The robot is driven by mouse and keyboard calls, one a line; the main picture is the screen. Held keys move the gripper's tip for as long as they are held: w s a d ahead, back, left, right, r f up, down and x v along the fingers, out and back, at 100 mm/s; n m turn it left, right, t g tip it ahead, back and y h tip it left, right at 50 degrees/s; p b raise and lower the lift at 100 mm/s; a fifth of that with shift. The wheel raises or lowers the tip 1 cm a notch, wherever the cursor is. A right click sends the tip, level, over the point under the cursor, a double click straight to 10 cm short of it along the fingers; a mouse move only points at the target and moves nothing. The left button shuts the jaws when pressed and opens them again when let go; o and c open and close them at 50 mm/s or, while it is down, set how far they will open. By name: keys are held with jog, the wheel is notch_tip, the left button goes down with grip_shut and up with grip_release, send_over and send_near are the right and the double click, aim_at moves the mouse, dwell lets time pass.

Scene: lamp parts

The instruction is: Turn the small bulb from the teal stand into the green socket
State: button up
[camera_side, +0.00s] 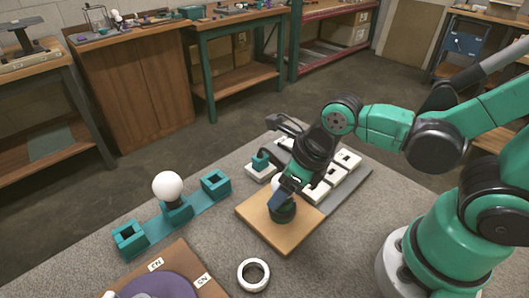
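The teal stand (198,198) lies left of centre with several square holders in a row. A round white bulb (168,186) stands upright in its middle holder, and the two end holders look empty. The dark green socket (284,213) sits on a tan wooden board (256,229). My gripper (281,199) points down over the socket, its tips at or just above it. A small whitish patch (277,182) shows beside the fingers; it may be a small bulb, mostly hidden by my gripper. I cannot tell whether the fingers are open or shut.
White square blocks (346,160) line a grey strip behind and right of the board. A white ring (253,274) lies on the grey table in front. A purple disc (158,288) sits on a labelled brown board at the lower left. Workbenches stand behind.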

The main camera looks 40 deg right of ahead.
dwell(0.3)
jog(key=n+y, duration=0.1)
jog(key=n, duration=0.2)
jog(key=shift+n+g, duration=0.3)
jog(key=shift+g, duration=0.1)
jog(key=n+g+y, duration=0.1)
jog(key=n, duration=0.3)
jog(key=shift+a, duration=0.1)
jog(key=n+g, duration=0.1)
jog(key=n, duration=0.1)
jog(key=n+g+y, duration=0.1)
jog(key=n, duration=0.2)
jog(key=n+g, duration=0.1)
jog(key=n, duration=0.3)
jog(key=shift+g, duration=0.3)
jog(key=n+g, duration=0.1)
jog(key=n, duration=0.2)
jog(key=n+g+h, duration=0.1)
jog(key=n, duration=0.2)
jog(key=shift+a, duration=0.1)
jog(key=n+g+h, duration=0.1)
jog(key=n+h, duration=0.1)
jog(key=n, duration=0.3)
